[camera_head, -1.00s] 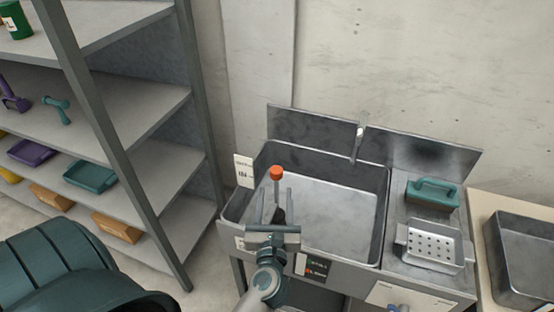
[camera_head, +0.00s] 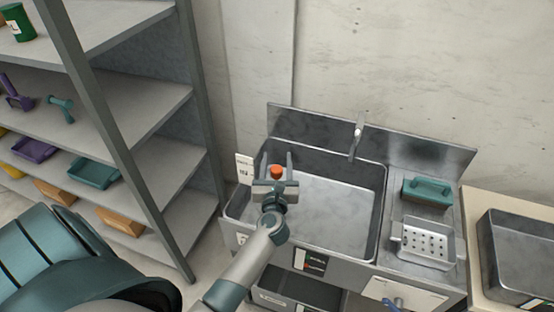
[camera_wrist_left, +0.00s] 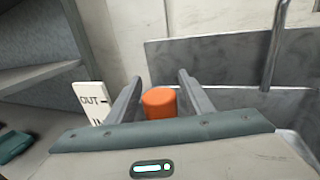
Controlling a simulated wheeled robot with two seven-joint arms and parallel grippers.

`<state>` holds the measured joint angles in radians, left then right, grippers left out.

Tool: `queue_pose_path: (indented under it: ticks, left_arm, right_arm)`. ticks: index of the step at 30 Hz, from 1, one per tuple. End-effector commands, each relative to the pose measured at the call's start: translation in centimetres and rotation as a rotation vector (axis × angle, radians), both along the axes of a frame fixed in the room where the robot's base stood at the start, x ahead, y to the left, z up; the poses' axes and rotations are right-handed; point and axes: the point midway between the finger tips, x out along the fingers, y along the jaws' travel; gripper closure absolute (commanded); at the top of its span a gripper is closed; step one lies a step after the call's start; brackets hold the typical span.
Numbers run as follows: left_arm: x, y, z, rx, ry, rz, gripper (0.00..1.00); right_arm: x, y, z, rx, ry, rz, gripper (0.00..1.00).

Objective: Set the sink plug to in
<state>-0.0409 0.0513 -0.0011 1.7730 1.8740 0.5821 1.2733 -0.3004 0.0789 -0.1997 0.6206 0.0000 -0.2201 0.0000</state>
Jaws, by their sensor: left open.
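The sink plug's orange knob (camera_head: 277,171) stands at the left side of the metal sink (camera_head: 335,215). My left gripper (camera_head: 276,168) is open, with the knob showing between its two fingers. In the left wrist view the orange knob (camera_wrist_left: 160,103) also appears between the open fingers (camera_wrist_left: 158,90). I cannot tell whether the fingers touch it. The knob's stem is hidden behind the gripper. A white label (camera_wrist_left: 92,100) left of the fingers reads "OUT" with a dash, and "IN" lower down, partly hidden. My right gripper is not in view.
The faucet (camera_head: 357,135) rises at the sink's back edge. A grey shelf rack (camera_head: 165,105) stands close on the left. The basin looks empty.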

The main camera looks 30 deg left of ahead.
Motion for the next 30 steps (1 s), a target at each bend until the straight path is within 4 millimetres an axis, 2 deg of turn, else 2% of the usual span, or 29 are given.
queue_pose_path:
  ticks: [7, 8, 12, 14, 20, 30]
  left_arm:
    - [0.0, 0.0, 0.0, 0.000, 0.000, 0.000, 0.53]
    - [0.0, 0.0, 0.0, 0.000, 0.000, 0.000, 0.55]
    - [0.0, 0.0, 0.0, 0.001, -0.001, 0.000, 0.89]
    - [0.0, 0.0, 0.0, 0.001, -0.001, 0.000, 1.00]
    - [0.0, 0.0, -0.5, 0.000, 0.000, 0.000, 1.00]
    - [0.0, 0.0, -4.4, 0.001, 0.000, 0.000, 1.00]
  right_arm:
    - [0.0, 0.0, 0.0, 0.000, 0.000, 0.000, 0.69]
    - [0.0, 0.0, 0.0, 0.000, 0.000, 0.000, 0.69]
    - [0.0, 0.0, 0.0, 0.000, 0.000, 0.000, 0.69]
    - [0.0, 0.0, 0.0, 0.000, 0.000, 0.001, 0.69]
    - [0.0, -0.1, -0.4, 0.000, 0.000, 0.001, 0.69]
    - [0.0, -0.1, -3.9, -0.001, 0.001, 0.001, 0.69]
